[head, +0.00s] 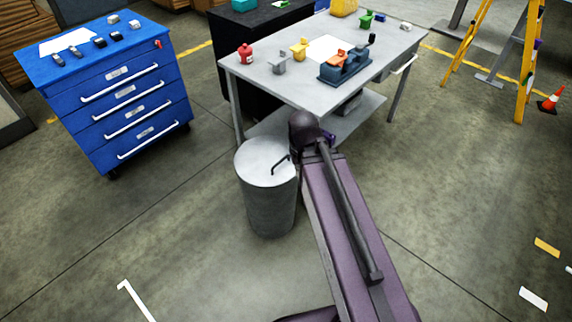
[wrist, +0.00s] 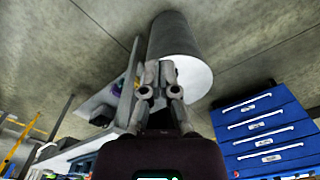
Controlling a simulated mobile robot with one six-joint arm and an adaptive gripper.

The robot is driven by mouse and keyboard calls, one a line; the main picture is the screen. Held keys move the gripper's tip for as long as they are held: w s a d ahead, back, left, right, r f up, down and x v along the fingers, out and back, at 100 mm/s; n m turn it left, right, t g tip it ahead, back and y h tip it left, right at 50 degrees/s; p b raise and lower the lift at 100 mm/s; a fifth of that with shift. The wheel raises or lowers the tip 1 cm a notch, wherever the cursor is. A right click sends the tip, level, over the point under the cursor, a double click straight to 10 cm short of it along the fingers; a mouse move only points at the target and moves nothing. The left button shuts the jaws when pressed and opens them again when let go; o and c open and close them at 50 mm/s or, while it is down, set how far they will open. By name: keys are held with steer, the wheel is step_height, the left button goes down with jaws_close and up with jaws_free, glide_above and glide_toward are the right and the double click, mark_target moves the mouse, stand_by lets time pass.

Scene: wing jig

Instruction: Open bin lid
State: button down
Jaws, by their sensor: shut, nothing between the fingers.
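A round grey metal bin (head: 271,208) stands on the floor in front of the workbench. In the wrist view the bin (wrist: 168,33) appears tipped by the camera angle, with the lid (wrist: 198,78) partly behind the fingers. My gripper (wrist: 160,68) is shut and empty, its fingertips in front of the lid's edge in that view. I cannot tell whether they touch it.
The grey workbench (head: 290,85) stands just behind the bin, with a vise and small parts on top. A blue drawer cabinet (head: 135,145) stands to the left. The floor left of the bin is clear.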

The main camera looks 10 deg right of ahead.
steer(key=w+d+f+m+t+y+b, duration=0.1)
steer(key=w+f+m+t+y+b, duration=0.1)
steer(key=w+f+m+b, duration=1)
steer(key=m+t+y+b, duration=0.2)
steer(key=m+t+b, duration=0.2)
steer(key=m+b, duration=1.15)
glide_toward(281, 165)
steer(key=shift+m, duration=0.75)
steer(key=shift+d+p+v, duration=0.25)
steer(key=shift+p+v, duration=0.55)
steer(key=shift+v, duration=1.2)
steer(key=shift+f, duration=0.15)
steer(key=b+x, duration=0.8)
steer(key=x, duration=0.1)
steer(key=shift+w+a+f, duration=0.15)
steer(key=shift+a+f, duration=0.1)
